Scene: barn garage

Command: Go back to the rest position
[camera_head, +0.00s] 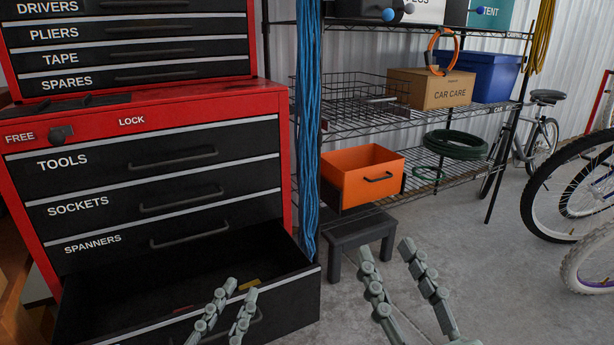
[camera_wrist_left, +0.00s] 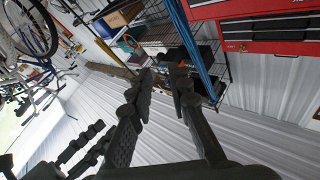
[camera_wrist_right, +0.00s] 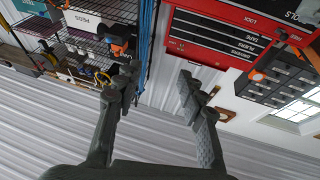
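My left gripper (camera_head: 240,290) is at the bottom of the head view, in front of the pulled-out bottom drawer (camera_head: 290,300). Its two fingers are apart with nothing between them; the left wrist view also shows the gap (camera_wrist_left: 163,73). My right gripper (camera_head: 385,248) is further right, in front of the small dark stool (camera_head: 350,235) and the floor. Its fingers are spread wider and hold nothing; the right wrist view shows the same empty gap (camera_wrist_right: 158,76). Both grippers point up and forward. Neither visibly touches anything.
An orange bin (camera_head: 345,163) sticks out from the wire shelving (camera_head: 340,125). Blue cords (camera_head: 308,110) hang between them. Bicycles (camera_head: 540,185) stand at right. Concrete floor (camera_head: 500,270) is clear at front right.

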